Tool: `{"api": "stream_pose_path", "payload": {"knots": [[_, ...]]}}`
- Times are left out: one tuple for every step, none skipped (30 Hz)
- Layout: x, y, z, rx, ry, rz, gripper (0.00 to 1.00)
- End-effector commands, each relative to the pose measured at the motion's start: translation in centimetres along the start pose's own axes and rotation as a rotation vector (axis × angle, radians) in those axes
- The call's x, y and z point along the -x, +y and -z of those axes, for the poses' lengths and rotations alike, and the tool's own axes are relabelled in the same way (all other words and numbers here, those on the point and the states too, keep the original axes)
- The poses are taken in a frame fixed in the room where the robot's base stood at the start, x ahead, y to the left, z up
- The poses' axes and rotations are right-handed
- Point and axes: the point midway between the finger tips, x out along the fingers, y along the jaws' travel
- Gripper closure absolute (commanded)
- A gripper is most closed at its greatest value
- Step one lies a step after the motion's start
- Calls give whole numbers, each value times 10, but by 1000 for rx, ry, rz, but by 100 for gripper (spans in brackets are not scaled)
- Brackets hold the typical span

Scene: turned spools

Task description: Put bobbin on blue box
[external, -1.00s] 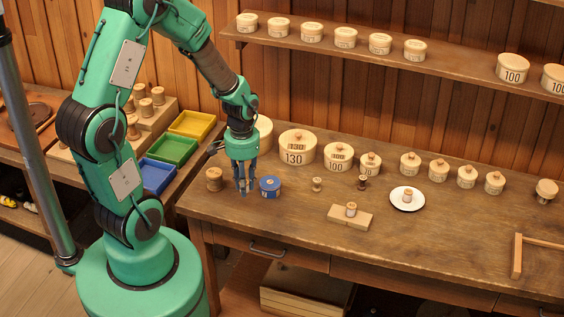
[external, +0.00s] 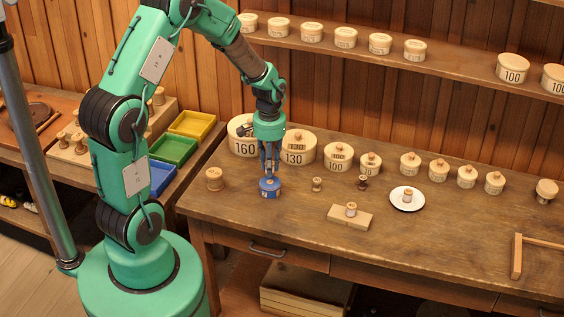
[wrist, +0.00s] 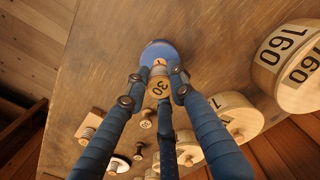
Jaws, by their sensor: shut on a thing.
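The blue box (external: 269,188) is a small round lidded box on the workbench, near its left end; it also shows in the wrist view (wrist: 158,52). My gripper (external: 270,172) points down over it and is shut on a small pale wooden bobbin. In the wrist view the bobbin (wrist: 160,88) sits between the blue fingers, its end face marked 30, in front of the blue box. In the external view the fingers mostly hide it. I cannot tell whether the bobbin touches the lid.
Round boxes marked 160 (external: 242,136) and 130 (external: 298,148) stand close behind. A wooden spool (external: 214,179) stands to the left, a small spool (external: 317,184) to the right. Further right are a wooden block (external: 338,217) and a white saucer (external: 417,204), each bearing a spool.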

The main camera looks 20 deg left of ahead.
Motion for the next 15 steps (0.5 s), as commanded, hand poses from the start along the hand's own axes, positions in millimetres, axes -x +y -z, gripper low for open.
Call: {"api": "stream_pose_path", "payload": {"knots": [[0,0,0,0,0,0,91],[0,0,0,0,0,0,91],[0,0,0,0,0,0,91],[0,0,0,0,0,0,91],[0,0,0,0,0,0,91],[-1,0,0,0,0,0,91],[-3,0,0,0,0,0,91],[-5,0,0,0,0,0,91],[-8,0,0,0,0,0,91],[-11,0,0,0,0,0,91],[-14,0,0,0,0,0,91],[-19,0,0,0,0,0,91],[-22,0,0,0,0,0,91],[-26,0,0,0,-1,0,91],[-29,0,0,0,-1,0,91]]}}
